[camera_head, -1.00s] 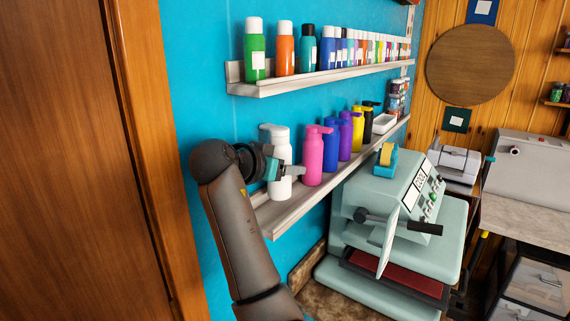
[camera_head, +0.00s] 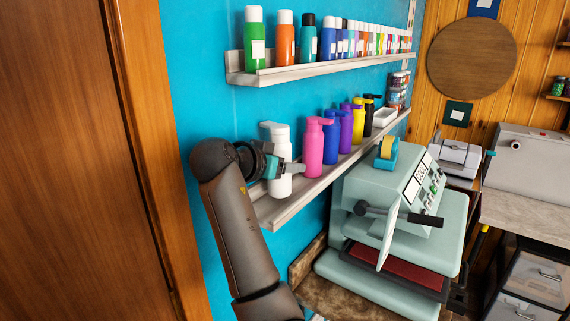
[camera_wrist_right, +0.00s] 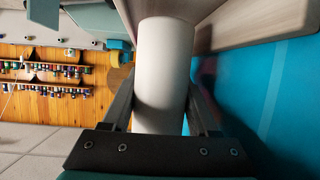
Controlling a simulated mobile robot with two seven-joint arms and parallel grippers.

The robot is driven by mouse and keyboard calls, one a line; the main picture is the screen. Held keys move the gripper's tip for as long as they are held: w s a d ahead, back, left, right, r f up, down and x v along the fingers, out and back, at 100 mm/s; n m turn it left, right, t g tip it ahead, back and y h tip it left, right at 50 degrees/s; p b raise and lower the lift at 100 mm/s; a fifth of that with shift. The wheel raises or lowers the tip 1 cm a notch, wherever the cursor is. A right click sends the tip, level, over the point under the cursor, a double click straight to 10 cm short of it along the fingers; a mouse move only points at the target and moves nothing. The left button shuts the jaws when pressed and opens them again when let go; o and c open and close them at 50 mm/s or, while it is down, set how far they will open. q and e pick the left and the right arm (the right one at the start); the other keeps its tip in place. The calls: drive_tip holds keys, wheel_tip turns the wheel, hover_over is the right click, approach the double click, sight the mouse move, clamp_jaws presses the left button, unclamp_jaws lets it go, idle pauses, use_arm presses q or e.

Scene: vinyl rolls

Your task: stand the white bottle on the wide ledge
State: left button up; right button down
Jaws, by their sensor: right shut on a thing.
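The white bottle (camera_head: 281,150) is upright at the near left end of the lower ledge (camera_head: 290,204), left of the pink bottle, with a small gap between them. My right gripper (camera_head: 285,168) is shut around the bottle's body from the left. In the right wrist view the white bottle (camera_wrist_right: 161,75) fills the space between the two fingers (camera_wrist_right: 162,108). The head view does not show clearly whether the bottle's base touches the ledge. My left gripper is not in view.
Pink (camera_head: 314,148), blue, purple, yellow and black bottles line the lower ledge. An upper shelf (camera_head: 300,72) above holds a row of coloured bottles. A heat press (camera_head: 400,215) stands to the right, below the ledge. A brown door (camera_head: 75,160) is at the left.

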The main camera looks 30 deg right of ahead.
drive_tip(key=shift+f, duration=0.1)
drive_tip(key=shift+f+b, duration=0.4)
drive_tip(key=shift+f, duration=0.15)
drive_tip(key=shift+f, duration=0.1)
idle(0.5)
drive_tip(key=shift+c, duration=0.4)
unclamp_jaws()
drive_tip(key=shift+c, duration=0.3)
drive_tip(key=shift+o, duration=0.7)
